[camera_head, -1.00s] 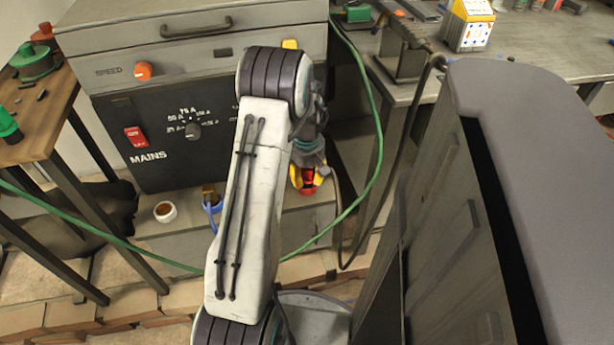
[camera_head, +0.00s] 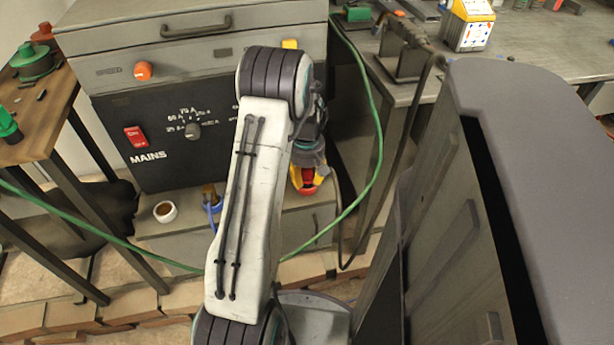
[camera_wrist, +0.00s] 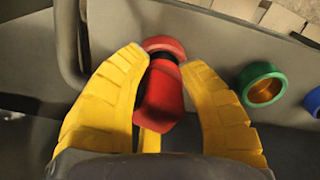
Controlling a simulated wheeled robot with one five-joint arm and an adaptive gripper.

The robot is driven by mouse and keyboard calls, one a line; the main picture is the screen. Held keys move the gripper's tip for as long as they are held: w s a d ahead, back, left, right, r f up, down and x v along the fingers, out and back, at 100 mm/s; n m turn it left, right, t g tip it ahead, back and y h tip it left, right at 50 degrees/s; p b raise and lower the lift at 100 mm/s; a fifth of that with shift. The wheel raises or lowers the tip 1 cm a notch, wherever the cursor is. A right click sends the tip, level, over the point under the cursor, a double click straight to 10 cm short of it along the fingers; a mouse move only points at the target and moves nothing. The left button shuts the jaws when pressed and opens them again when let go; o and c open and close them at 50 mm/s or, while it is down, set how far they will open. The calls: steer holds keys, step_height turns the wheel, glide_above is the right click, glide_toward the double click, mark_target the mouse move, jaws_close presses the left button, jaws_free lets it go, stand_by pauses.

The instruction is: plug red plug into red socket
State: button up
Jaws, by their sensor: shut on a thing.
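My gripper (camera_wrist: 165,85) has yellow fingers on either side of the red plug (camera_wrist: 162,95) and is shut on it. The red plug's dark front end lies against or over the red socket (camera_wrist: 163,44), a round red ring at the top middle of the wrist view. I cannot tell whether the plug's end is inside the ring. In the head view my gripper (camera_head: 306,180) is low in front of the grey cabinet, partly behind my arm, with the red plug (camera_head: 307,178) between its fingers.
A green socket (camera_wrist: 262,85) and part of a blue one (camera_wrist: 313,101) sit to the right in the wrist view. A green hose (camera_head: 378,140) hangs right of my arm. A grey cabinet (camera_head: 440,240) stands further right.

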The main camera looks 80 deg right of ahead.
steer(key=shift+f+b, duration=0.3)
steer(key=shift+f, duration=0.1)
steer(key=o, duration=0.9)
steer(key=shift+r, duration=0.1)
steer(key=shift+a+r+p, duration=0.15)
steer(key=shift+r+p, duration=1.85)
steer(key=shift+r, duration=0.75)
steer(key=shift+a+r+p, duration=0.1)
steer(key=shift+r+p, duration=1.9)
steer(key=shift+r, duration=0.7)
